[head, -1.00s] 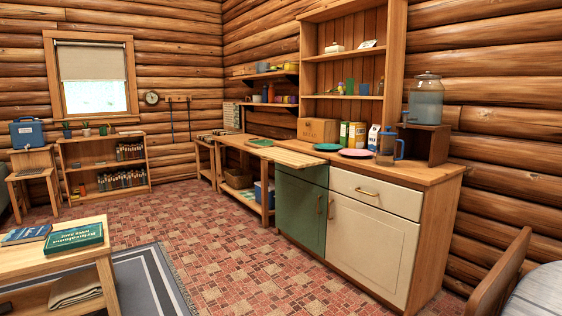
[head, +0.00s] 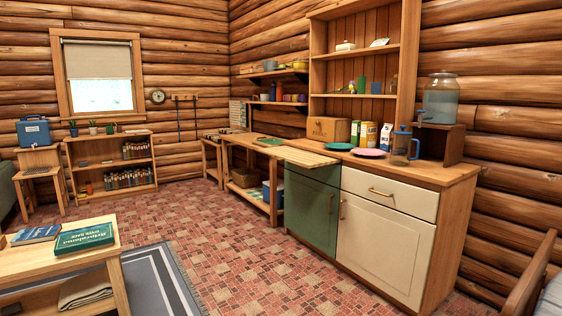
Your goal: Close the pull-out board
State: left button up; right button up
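The pull-out board (head: 298,157) is a flat pale wooden slab at the top left of the kitchen cabinet (head: 452,205), above the green door (head: 310,207). It is pulled out and sticks out past the cabinet front toward the floor area on the left. It looks level, and nothing clearly rests on its outer part. Neither of my grippers is in view.
A low workbench (head: 232,147) stands left of the cabinet. Plates, tins and a blue pitcher (head: 404,147) are on the countertop. A coffee table (head: 24,262) is at front left and a chair (head: 530,275) at lower right. The tiled floor (head: 235,250) between is clear.

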aim_at(307, 159)
jog(key=i+z, duration=0.15)
jog(key=i, duration=0.9)
